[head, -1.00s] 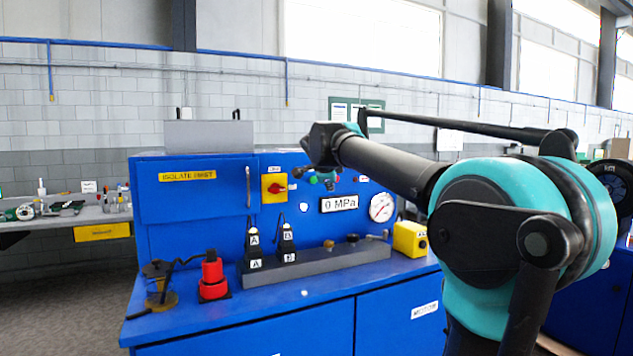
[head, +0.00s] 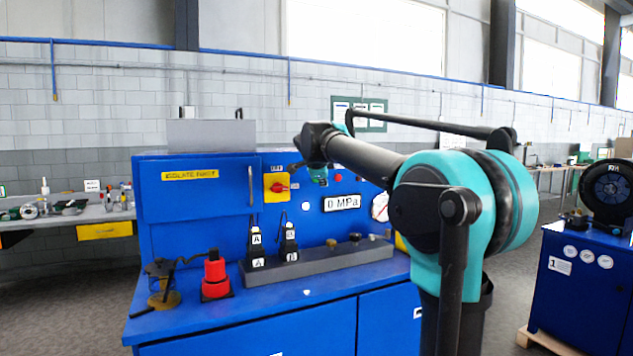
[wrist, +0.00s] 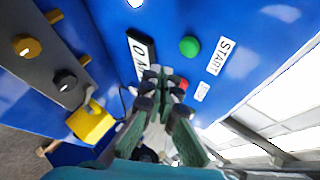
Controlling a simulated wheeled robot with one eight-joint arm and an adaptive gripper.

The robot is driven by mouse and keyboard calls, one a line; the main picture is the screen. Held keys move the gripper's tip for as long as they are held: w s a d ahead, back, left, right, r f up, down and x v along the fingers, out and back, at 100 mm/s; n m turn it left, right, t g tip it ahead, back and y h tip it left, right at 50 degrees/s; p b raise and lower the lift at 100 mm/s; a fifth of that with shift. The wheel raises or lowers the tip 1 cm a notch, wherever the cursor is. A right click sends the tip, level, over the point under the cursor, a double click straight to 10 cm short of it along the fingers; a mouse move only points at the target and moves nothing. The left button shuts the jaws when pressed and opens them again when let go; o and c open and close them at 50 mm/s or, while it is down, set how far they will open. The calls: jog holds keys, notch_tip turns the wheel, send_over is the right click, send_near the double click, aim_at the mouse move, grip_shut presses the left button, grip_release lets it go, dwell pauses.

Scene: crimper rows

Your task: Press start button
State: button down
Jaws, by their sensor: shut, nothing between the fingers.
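The green round button (wrist: 189,46) is on the blue panel in the wrist view, beside a white START label (wrist: 220,56). A red button (wrist: 183,84) sits below it, partly covered by my fingers. My gripper (wrist: 165,78) is shut and empty, its fingertips just below and left of the green button in that picture. I cannot tell whether they touch the panel. In the head view my gripper (head: 318,176) is in front of the panel's upper right, left of a red button (head: 338,178). The green button cannot be made out there.
A 0 MPa display (head: 346,203) and a pressure gauge (head: 380,207) are on the panel, the gauge partly behind my arm. A yellow switch plate (head: 277,187) is left of my gripper. A red tool (head: 215,277) and grey rail (head: 318,262) stand on the bench.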

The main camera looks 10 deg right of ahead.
jog(key=shift+w+a, duration=0.2)
jog(key=shift+w, duration=0.35)
jog(key=shift+w+a, duration=0.15)
jog(key=shift+w, duration=0.4)
jog(key=shift+w, duration=0.1)
dwell(0.6)
jog(key=shift+w+a, duration=0.1)
jog(key=shift+w, duration=0.2)
jog(key=shift+w+a, duration=0.2)
jog(key=shift+w, duration=0.3)
dwell(0.8)
jog(key=shift+s, duration=0.2)
jog(key=shift+s+d, duration=0.3)
jog(key=shift+s, duration=0.4)
jog(key=shift+s, duration=0.1)
jog(key=s, duration=0.1)
jog(key=s+d, duration=0.1)
jog(key=s, duration=0.2)
jog(key=shift+s+d, duration=0.25)
jog(key=shift+s, duration=0.05)
